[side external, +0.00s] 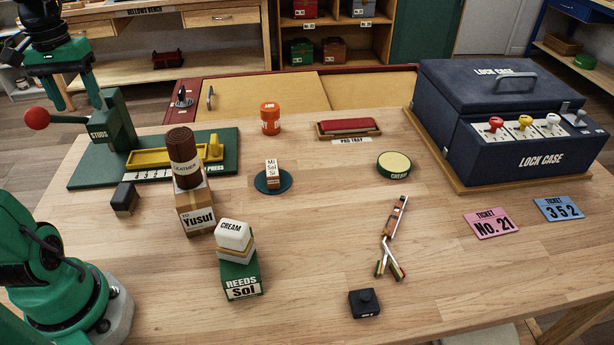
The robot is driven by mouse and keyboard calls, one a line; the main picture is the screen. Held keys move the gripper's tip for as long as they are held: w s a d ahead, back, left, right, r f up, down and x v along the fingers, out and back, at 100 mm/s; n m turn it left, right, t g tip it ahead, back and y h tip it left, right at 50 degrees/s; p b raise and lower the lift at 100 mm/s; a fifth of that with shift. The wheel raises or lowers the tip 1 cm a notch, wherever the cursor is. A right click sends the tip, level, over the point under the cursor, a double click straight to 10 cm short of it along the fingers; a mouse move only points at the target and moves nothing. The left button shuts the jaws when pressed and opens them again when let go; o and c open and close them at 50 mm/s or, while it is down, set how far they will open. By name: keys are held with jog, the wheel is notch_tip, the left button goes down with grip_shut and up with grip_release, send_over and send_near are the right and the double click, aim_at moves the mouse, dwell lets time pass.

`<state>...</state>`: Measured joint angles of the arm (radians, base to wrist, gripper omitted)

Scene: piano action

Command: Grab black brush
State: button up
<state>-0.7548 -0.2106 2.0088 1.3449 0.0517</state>
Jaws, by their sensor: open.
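A small black block (124,198) lies on the left of the wooden table, at the front edge of the green press board. It may be the black brush, but no bristles can be made out. A second black item (365,303), a low square block with a round knob on top and a small white label, lies near the front centre-right. My gripper (74,98) is at the upper left, raised, its two green fingers apart and pointing down. It is empty and well away from both black items.
The press (112,120) with a red-knobbed lever stands behind the left block. To its right, a brown leather roll (184,157) tops the Yusuf box (196,212). A cream block (234,236) tops the green reeds box (240,277). The lock case (500,90) fills the back right.

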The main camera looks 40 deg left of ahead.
send_over(122, 191)
jog(key=f, duration=1.7)
jog(key=shift+s+f, duration=0.2)
jog(key=shift+s, duration=0.05)
jog(key=shift+f, duration=1.85)
jog(key=shift+w+a+f, duration=0.1)
jog(key=shift+f, duration=1.2)
jog(key=shift+w+f, duration=0.1)
jog(key=shift+f, duration=1.2)
jog(key=c, duration=1.1)
jog(key=shift+r, duration=0.15)
